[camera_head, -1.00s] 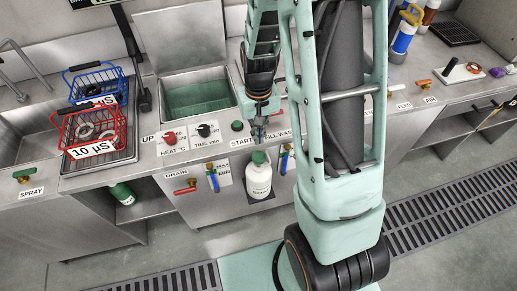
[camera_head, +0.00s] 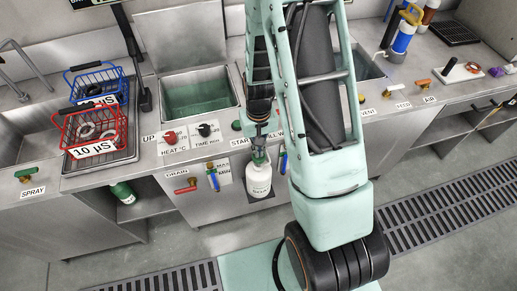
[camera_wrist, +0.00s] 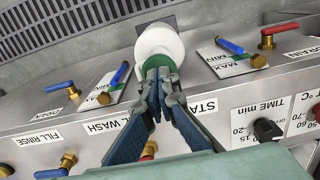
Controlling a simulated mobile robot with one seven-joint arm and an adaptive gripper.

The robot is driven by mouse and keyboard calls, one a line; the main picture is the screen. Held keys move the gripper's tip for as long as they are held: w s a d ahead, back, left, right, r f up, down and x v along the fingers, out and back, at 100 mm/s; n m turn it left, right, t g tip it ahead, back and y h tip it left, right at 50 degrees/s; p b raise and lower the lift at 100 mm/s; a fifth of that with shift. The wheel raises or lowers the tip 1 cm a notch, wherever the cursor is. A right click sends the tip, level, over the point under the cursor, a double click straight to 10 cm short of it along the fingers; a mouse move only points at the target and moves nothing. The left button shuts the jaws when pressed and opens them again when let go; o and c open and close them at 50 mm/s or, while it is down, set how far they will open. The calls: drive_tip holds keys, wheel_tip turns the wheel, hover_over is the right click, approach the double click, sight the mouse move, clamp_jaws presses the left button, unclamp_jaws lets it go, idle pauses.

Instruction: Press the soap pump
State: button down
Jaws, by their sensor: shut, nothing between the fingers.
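The white soap bottle (camera_head: 258,185) stands upright against the front of the steel counter, in the middle of the head view. In the wrist view the bottle (camera_wrist: 163,38) is seen from above, with its green pump top (camera_wrist: 142,72) partly hidden behind my fingers. My gripper (camera_head: 259,158) is shut and empty, right over the pump top. In the wrist view my gripper's fingertips (camera_wrist: 157,78) overlap the green top. They look to be at or touching it; I cannot tell whether it is pushed down.
Valves with blue levers flank the bottle, one at left (camera_head: 213,178) and one at right in the head view. The counter above carries a red knob (camera_head: 170,136), a black knob (camera_head: 204,130) and an open tank (camera_head: 200,112). A red basket (camera_head: 92,130) stands at left.

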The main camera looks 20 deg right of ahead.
drive_tip(key=shift+f+b, duration=1.4)
drive_tip(key=shift+f, duration=0.1)
drive_tip(key=shift+r, duration=0.1)
wheel_tip(320, 180, up, 14)
drive_tip(key=p, duration=0.2)
idle(0.4)
